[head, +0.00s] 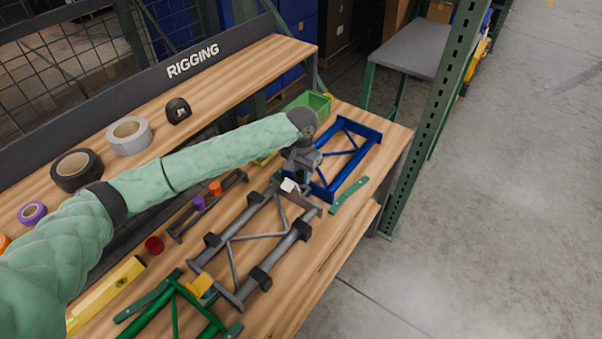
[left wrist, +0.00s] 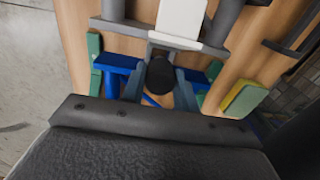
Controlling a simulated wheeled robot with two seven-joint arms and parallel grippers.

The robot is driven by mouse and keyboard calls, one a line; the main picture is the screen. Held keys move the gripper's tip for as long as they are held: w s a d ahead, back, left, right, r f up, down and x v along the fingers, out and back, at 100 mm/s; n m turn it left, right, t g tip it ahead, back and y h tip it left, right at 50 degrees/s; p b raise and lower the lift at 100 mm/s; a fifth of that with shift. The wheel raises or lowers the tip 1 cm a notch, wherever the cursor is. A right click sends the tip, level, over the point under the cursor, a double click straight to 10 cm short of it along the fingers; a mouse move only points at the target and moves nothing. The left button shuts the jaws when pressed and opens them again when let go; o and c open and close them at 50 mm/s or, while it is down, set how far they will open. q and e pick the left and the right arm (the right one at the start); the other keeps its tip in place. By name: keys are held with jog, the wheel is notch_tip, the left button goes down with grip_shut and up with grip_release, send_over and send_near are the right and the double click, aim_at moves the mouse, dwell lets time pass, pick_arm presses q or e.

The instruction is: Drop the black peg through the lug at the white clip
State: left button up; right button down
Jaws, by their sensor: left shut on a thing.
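My left gripper (head: 299,172) is over the far end of the grey frame (head: 232,250), by the white clip (head: 290,186). In the left wrist view the black peg (left wrist: 160,75) shows as a round dark head between the fingers of my left gripper (left wrist: 158,92), which is shut on it. The white clip (left wrist: 181,18) is just above the peg in that view, with grey metal of the frame end beside it. The peg's lower end and the lug's hole are hidden, so I cannot tell whether the peg is in the lug. My right gripper is not in view.
A blue frame (head: 373,134) lies beyond the grey one, with a green bar (head: 349,195) beside it. A green frame with a yellow clip (head: 199,285) is at the near end. A rack holds purple (head: 199,203) and orange (head: 215,188) pegs. A green bin (head: 318,104) stands behind.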

aim_at(301, 181)
pick_arm(q)
jog(key=shift+f, duration=1.25)
jog(key=shift+f+p, duration=0.3)
jog(key=shift+f, duration=0.15)
jog(key=o, duration=1.1)
jog(key=shift+c, duration=0.2)
jog(key=shift+r, duration=0.2)
jog(key=shift+r+b, duration=0.35)
jog(key=shift+r, duration=0.05)
notch_tip(301, 181, up, 6)
jog(key=shift+r+b, duration=0.25)
jog(key=shift+b, duration=0.7)
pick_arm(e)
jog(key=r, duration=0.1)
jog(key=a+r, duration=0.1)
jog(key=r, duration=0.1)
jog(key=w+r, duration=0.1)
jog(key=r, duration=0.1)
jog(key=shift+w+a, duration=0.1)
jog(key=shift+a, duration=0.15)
